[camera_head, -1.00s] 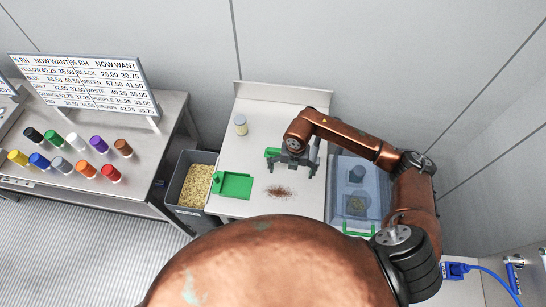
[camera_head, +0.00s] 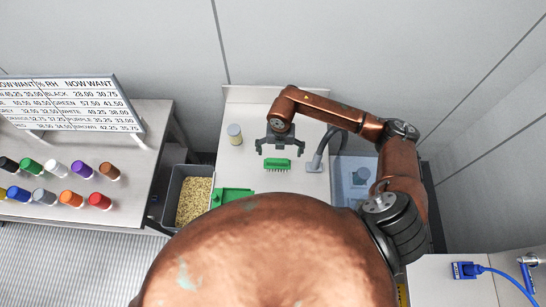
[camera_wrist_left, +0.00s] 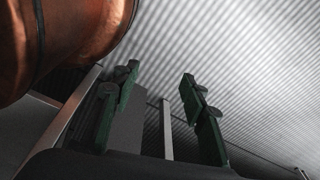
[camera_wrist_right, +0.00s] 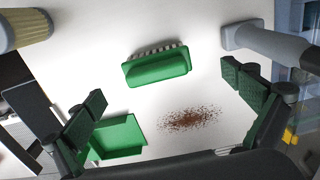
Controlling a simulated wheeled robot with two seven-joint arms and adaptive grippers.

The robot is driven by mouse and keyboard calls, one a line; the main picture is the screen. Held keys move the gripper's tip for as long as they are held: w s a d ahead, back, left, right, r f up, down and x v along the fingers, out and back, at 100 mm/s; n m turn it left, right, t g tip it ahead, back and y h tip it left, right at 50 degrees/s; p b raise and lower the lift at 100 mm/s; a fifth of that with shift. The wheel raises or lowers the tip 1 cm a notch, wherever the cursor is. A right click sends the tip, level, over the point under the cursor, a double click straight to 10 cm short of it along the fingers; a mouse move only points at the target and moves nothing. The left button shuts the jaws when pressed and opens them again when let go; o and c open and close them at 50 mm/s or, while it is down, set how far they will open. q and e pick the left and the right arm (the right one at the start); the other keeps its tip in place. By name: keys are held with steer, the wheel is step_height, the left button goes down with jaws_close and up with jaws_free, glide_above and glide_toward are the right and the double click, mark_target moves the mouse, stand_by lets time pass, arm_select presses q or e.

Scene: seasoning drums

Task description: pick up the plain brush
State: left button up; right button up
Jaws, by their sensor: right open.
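The plain brush is a green block (camera_head: 277,164) with pale bristles lying on the white table. It also shows in the right wrist view as a green brush (camera_wrist_right: 157,68), its bristles along the far side. My right gripper (camera_head: 279,151) is open and empty above the table, just beyond the brush in the head view. In the right wrist view the brush lies between and ahead of the spread fingers, apart from them. My left gripper (camera_wrist_left: 160,75) is open and empty over the ribbed floor in its wrist view; it is not visible in the head view.
A green dustpan (camera_wrist_right: 118,137) and a patch of brown crumbs (camera_wrist_right: 190,118) lie nearby. A grey nozzle (camera_head: 317,161) with a hose is right of the brush. A jar (camera_head: 234,134) stands at the back left. A bin of grains (camera_head: 193,200) is left of the table.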

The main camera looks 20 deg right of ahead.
mark_target(277, 160)
steer(key=shift+s+f, duration=0.2)
steer(key=shift+f, duration=0.25)
steer(key=f, duration=0.1)
steer(key=a+f+p, duration=0.1)
steer(key=shift+f, duration=0.3)
step_height(277, 160, down, 2)
steer(key=shift+a+f+p, duration=0.1)
steer(key=shift+f+p, duration=0.15)
steer(key=shift+p, duration=0.3)
steer(key=shift+f, duration=0.55)
steer(key=shift+c, duration=1.4)
steer(key=c, duration=0.5)
arm_select(q)
steer(key=shift+s+r, duration=1.1)
steer(key=shift+s, duration=0.1)
arm_select(e)
steer(key=c, duration=0.5)
